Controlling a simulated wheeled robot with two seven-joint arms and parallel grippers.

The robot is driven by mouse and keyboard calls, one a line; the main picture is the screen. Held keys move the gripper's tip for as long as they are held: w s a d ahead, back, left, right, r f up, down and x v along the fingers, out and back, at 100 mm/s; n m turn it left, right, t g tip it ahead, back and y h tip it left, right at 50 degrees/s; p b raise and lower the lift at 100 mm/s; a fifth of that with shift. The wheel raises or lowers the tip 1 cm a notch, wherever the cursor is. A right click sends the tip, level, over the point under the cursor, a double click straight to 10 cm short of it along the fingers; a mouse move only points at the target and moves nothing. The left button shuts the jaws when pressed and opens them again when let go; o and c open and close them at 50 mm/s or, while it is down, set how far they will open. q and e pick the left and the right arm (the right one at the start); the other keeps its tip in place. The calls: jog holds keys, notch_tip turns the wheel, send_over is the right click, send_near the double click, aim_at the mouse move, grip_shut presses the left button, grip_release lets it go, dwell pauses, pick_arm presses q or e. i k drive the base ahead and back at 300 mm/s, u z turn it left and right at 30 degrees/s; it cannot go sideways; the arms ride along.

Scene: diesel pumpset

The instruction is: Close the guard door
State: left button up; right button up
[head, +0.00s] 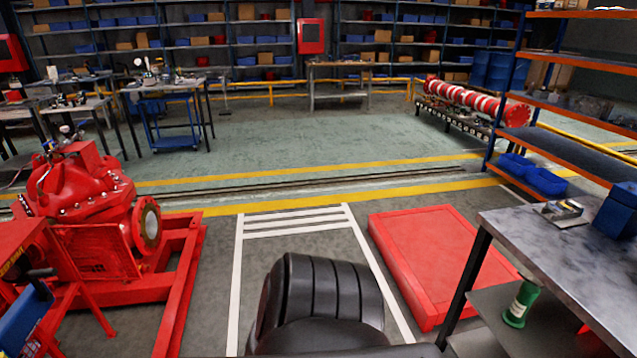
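The red pumpset (80,185) stands at the left on a red base frame (180,285). A flat red panel with a grid patch (97,252), which looks like the guard door, is upright at the pump's near side. Its left edge meets other red parts near the left border, and I cannot tell how far it stands open. A round flange (150,222) shows just right of the panel. Neither of my grippers is in view.
A red floor platform (440,255) lies right of the white-striped lane (298,222). A metal workbench (570,250) stands at the right. A blue part with a black handle (30,310) is at the lower left. The floor beyond the yellow lines is mostly clear.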

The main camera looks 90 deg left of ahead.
aim_at(115, 234)
jog(key=u, duration=3.35)
jog(key=i, duration=4.15)
jog(key=u, duration=3.3)
jog(key=k, duration=0.55)
jog(key=u, duration=0.05)
